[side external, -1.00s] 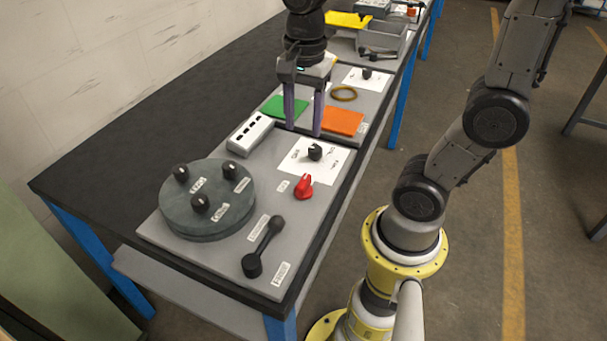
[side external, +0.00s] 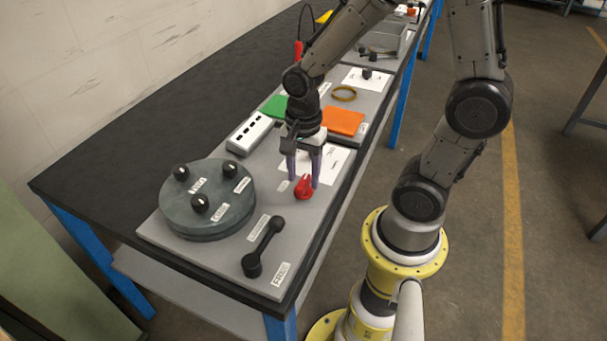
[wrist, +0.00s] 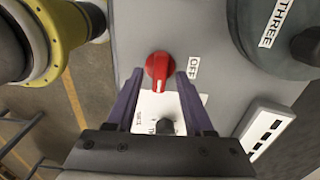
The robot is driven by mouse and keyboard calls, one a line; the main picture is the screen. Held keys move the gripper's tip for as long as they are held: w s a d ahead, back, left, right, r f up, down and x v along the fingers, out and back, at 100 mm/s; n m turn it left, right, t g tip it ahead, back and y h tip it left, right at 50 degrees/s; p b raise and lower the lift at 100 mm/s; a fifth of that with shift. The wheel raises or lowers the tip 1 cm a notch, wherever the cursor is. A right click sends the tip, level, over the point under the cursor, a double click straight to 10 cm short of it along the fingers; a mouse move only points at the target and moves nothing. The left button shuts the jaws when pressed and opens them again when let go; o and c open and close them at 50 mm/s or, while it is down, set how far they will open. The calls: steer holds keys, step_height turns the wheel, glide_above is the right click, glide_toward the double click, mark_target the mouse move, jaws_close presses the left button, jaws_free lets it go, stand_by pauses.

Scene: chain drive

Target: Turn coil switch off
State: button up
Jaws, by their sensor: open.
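A red knob (side external: 304,187) stands on the grey board near its right edge. In the wrist view the red knob (wrist: 159,66) has a white pointer line and a label reading "OFF" (wrist: 194,67) beside it. My gripper (side external: 303,183) is open and points down at the red knob. In the wrist view its purple fingertips (wrist: 159,77) are on either side of the knob, with gaps showing; contact cannot be told. I cannot tell from the labels which control is the coil switch.
A black knob (wrist: 165,127) on a white card (side external: 338,162) sits beside the red knob. A round grey plate (side external: 205,225) with black knobs, a black lever (side external: 264,245) and a white socket strip (side external: 250,131) are nearby. Green and orange pads (side external: 343,121) lie farther back.

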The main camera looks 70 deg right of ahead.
steer(key=shift+f, duration=0.25)
jaws_close()
